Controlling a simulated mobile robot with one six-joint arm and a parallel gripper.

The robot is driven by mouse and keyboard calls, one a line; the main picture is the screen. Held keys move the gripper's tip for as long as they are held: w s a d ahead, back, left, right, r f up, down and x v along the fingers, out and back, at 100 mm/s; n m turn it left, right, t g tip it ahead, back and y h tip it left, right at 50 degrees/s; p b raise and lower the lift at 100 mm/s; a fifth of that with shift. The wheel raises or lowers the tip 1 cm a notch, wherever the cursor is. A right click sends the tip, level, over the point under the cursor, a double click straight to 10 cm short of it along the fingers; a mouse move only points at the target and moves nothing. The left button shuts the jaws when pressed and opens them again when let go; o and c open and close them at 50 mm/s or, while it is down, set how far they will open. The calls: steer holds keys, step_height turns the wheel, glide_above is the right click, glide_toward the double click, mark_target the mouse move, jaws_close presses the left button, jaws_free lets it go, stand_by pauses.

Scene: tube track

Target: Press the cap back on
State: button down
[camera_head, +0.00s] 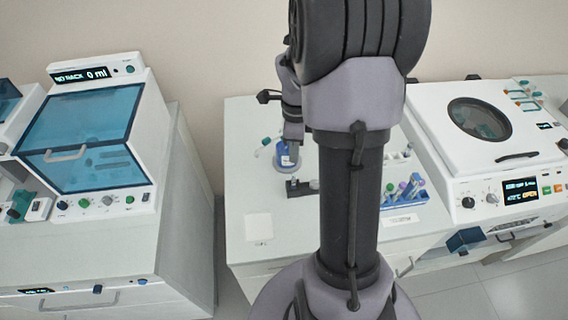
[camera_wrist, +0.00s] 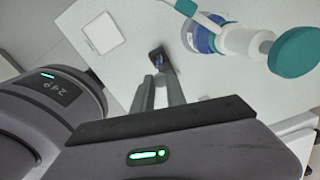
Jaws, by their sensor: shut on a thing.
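My gripper (camera_wrist: 158,75) points down over the white bench, its two fingers closing together at the tips. In the wrist view, a small dark block (camera_wrist: 157,56) shows at the fingertips. What the fingers hold is mostly hidden, and I cannot make out a cap or its colour. In the head view, a low black holder (camera_head: 302,189) stands on the bench just below my arm's end, with a small grey piece at its left end. I cannot tell whether a tube stands in it or whether a cap sits on one.
A blue bottle (camera_head: 283,160) stands close behind the holder; its blue body (camera_wrist: 200,38) and large teal top (camera_wrist: 294,52) show at right in the wrist view. A blue rack (camera_head: 405,197) holds several capped tubes. A white square pad (camera_head: 258,227) lies front left. Bench space around it is clear.

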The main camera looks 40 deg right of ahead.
mark_target(294, 173)
steer(key=shift+s+a+f+b, duration=0.1)
steer(key=shift+s+f+b, duration=0.1)
steer(key=shift+f+b, duration=0.25)
step_height(294, 173, down, 4)
steer(key=b, duration=0.3)
steer(key=shift+f, duration=0.4)
steer(key=shift+f+b, duration=0.6)
steer(key=shift+b, duration=0.7)
stand_by(1.2)
steer(key=c, duration=1.3)
jaws_free()
steer(key=shift+r, duration=0.1)
